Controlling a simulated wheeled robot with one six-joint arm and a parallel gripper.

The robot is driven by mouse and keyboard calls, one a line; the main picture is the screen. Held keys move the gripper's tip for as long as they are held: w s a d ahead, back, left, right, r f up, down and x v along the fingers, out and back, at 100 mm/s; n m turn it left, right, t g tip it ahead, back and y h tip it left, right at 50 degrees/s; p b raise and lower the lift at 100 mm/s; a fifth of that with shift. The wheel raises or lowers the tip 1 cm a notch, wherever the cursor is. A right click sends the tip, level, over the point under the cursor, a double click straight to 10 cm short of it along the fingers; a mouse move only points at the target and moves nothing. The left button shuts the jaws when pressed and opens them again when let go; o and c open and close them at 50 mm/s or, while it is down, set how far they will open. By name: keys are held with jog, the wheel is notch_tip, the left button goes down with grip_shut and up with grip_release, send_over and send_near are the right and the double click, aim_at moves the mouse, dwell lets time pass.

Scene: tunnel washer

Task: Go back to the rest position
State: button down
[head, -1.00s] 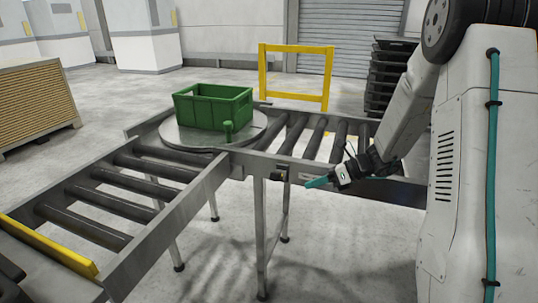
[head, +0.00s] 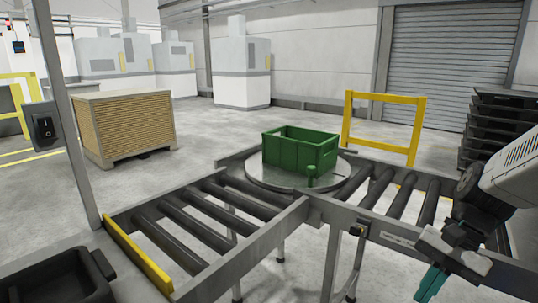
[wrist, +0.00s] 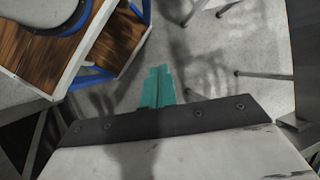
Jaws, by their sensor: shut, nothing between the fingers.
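My gripper (head: 432,283) is at the lower right of the head view, in front of the right-hand roller conveyor. Its teal fingers point down and are together, with nothing between them. In the wrist view the teal fingers (wrist: 158,87) lie side by side above the grey floor, clear of any object. The green crate (head: 300,152) stands on the round turntable (head: 262,177) where the two conveyors meet, well away from my gripper.
Roller conveyors run to the lower left (head: 185,228) and to the right (head: 400,202). A yellow frame (head: 384,98) stands behind. A switch box (head: 44,127) is on a post at left, above a dark bin (head: 62,281). Black stacked trays (head: 492,120) stand at right. Open floor lies beyond.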

jog(key=s+a+r+n+t+h, duration=0.2)
jog(key=s+r+n+h, duration=0.3)
jog(key=s+r+n, duration=0.3)
jog(key=shift+s+r+t, duration=0.15)
jog(key=shift+s+t, duration=0.75)
jog(key=shift+s, duration=0.35)
